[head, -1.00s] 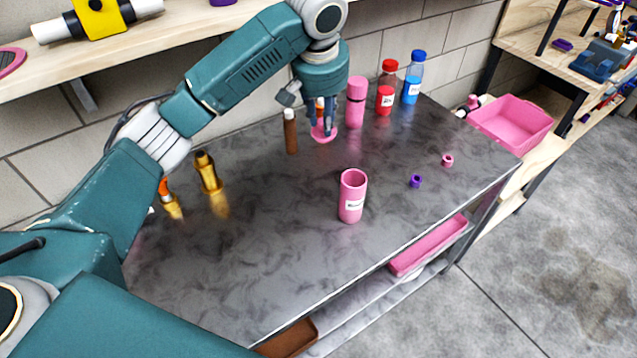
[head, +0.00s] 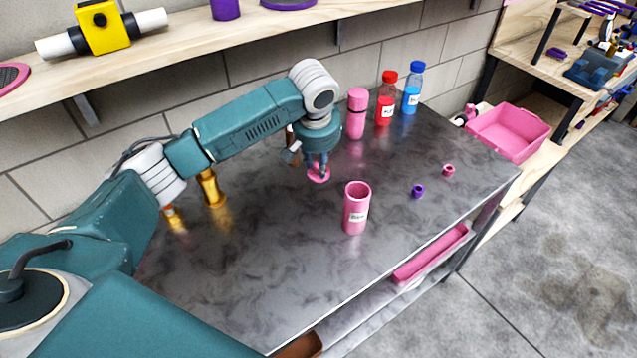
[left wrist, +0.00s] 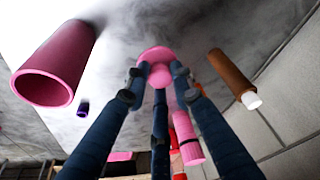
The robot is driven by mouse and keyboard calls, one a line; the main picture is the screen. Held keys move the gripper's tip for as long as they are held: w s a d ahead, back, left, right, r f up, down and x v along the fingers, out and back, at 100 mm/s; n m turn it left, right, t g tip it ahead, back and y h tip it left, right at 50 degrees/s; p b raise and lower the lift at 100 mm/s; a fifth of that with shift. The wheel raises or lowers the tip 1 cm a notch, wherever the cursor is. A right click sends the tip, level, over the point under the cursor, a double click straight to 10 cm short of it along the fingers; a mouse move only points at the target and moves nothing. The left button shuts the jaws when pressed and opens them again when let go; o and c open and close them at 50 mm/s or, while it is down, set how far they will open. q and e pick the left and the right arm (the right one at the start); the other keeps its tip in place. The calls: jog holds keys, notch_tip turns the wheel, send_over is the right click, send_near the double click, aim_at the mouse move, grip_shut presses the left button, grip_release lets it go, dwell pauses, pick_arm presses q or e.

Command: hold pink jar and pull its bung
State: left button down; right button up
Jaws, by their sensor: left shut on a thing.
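The pink jar (head: 355,213), with a white label, stands upright on the dark worktop, its top open. In the left wrist view its open mouth (left wrist: 45,88) shows at the upper left. My left gripper (head: 318,170) is left of the jar and a little behind it, apart from it. It is shut on a pink bung (head: 319,177), a disc with a knob. In the left wrist view the knob of the bung (left wrist: 157,56) sits between the fingertips. Whether the disc touches the worktop I cannot tell. My right gripper is not in view.
A banded pink bottle (head: 356,118), a red bottle (head: 386,103) and a blue bottle (head: 411,95) stand at the back. A brown cylinder (left wrist: 231,72) is near the gripper. Small purple (head: 418,191) and pink (head: 448,170) rings lie right of the jar. The front worktop is clear.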

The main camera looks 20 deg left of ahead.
pick_arm(q)
notch_tip(320, 180, down, 8)
jog(key=shift+f+p, duration=0.1)
jog(key=shift+p, duration=0.25)
jog(key=c, duration=1.5)
grip_release()
jog(key=shift+o, duration=0.2)
